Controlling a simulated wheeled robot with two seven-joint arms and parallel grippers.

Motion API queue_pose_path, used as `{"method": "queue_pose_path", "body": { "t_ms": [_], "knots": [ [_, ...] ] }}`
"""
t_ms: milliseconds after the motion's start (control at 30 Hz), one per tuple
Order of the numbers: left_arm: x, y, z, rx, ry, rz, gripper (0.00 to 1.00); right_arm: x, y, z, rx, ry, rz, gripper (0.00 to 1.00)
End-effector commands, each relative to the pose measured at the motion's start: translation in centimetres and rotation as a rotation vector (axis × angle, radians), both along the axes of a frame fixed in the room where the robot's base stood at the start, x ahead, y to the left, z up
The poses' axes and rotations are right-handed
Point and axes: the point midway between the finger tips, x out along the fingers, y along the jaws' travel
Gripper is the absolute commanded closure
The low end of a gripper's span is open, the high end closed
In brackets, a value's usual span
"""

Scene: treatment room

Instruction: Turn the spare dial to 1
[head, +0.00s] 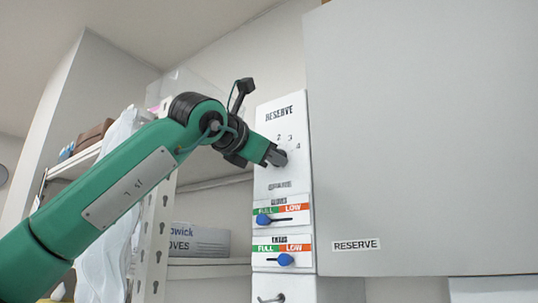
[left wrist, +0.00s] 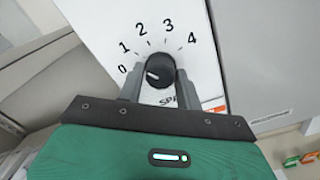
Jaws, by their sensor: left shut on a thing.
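The spare dial (left wrist: 160,69) is a round black knob on a white panel (left wrist: 95,15), with the numbers 0 to 4 in an arc around it. Its light pointer mark faces left, nearest to 0. The partly hidden label below it begins "SPA". In the head view the dial (head: 281,157) sits high on the narrow panel under the word RESERVE, partly covered by my gripper. My left gripper (head: 273,156) is shut on the dial, with one finger on each side of it in the left wrist view (left wrist: 157,88). My right gripper is not in view.
Below the dial are two FULL/LOW gauges with blue pointers, an upper one (head: 282,219) and a lower one (head: 286,260). A large grey cabinet marked RESERVE (head: 420,130) stands right beside the panel. A shelf with a gloves box (head: 198,241) is at the left.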

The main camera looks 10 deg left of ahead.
Motion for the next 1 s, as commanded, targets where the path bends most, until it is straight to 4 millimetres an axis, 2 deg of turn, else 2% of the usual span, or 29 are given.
{"method": "queue_pose_path", "body": {
  "t_ms": [33, 133, 400, 533, 633, 733, 1000],
  "knots": [
    [-0.1, 0.1, 0.2, -0.002, -0.003, 0.0, 0.63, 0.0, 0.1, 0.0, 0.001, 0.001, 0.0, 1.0],
    [0.0, 0.1, 0.1, -0.002, -0.003, 0.0, 0.44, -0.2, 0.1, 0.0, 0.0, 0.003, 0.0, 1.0],
    [0.0, 0.0, 0.0, -0.001, -0.001, 0.0, 0.44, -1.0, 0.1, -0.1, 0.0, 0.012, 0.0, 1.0],
    [-0.7, 0.3, -0.1, -0.002, -0.002, 0.0, 0.44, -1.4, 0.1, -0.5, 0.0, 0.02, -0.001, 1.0],
    [-2.1, 0.9, -0.2, -0.001, -0.003, 0.0, 0.44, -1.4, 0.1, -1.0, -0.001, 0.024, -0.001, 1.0],
    [-4.2, 1.7, -0.3, -0.003, -0.004, -0.001, 0.44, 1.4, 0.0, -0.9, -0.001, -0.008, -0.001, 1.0],
    [-9.7, 4.0, -0.2, -0.003, -0.004, -0.001, 0.44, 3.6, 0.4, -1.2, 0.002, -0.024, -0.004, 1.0]
  ]
}}
